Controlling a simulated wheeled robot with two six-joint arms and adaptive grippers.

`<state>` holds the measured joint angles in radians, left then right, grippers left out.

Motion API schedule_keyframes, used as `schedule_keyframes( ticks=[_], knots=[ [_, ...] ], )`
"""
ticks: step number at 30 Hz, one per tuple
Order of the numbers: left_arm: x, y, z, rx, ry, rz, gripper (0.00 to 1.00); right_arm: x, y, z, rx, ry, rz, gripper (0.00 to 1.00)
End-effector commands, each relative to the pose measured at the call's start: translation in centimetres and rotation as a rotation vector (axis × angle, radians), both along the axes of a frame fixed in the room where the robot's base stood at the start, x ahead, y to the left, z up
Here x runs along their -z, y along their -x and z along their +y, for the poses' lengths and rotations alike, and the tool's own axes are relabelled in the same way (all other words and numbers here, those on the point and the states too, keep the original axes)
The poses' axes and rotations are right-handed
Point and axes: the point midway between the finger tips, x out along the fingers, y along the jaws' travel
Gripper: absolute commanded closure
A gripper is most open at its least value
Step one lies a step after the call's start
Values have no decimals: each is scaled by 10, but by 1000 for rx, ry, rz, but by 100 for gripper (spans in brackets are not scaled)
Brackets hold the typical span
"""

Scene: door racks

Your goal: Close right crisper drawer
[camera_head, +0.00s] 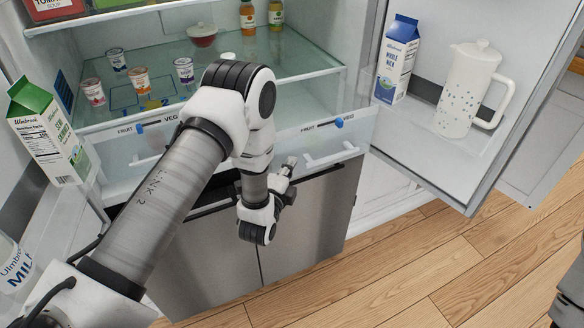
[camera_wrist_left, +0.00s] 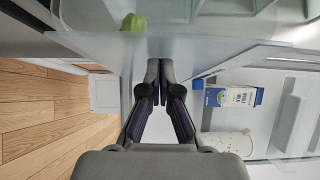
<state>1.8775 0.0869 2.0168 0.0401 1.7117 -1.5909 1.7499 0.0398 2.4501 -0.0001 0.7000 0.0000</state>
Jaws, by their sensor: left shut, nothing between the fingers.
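The right crisper drawer (camera_head: 318,147) has a pale translucent front and a white bar handle (camera_head: 333,157), under the glass shelf in the open fridge. I cannot tell how far it stands out. My left gripper (camera_head: 291,163) is shut and empty at the left part of this drawer's front, just left of the handle. In the left wrist view its fingertips (camera_wrist_left: 159,64) are together close to a translucent panel (camera_wrist_left: 205,52). A green item (camera_wrist_left: 133,22) shows beyond the panel. The left crisper drawer is mostly hidden by my arm.
The right fridge door (camera_head: 455,185) stands open, with a milk carton (camera_head: 396,60) and a white pitcher (camera_head: 468,90) in its rack. The left door holds another carton (camera_head: 50,135). Steel lower doors (camera_head: 305,225) are below the drawers. Wooden floor (camera_head: 420,265) is clear.

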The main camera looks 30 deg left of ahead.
Motion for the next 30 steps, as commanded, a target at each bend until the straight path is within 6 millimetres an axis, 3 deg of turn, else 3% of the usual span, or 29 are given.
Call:
schedule_keyframes(
  ticks=[8,21,30],
  knots=[
    [1,-31,41,-6,0,-5,100,10,0,0,0,0,0,60],
    [2,-99,128,-4,-3,-5,100,32,0,0,0,0,0,60],
    [1,-126,162,-2,-1,-1,100,44,0,0,0,0,0,60]
  ],
)
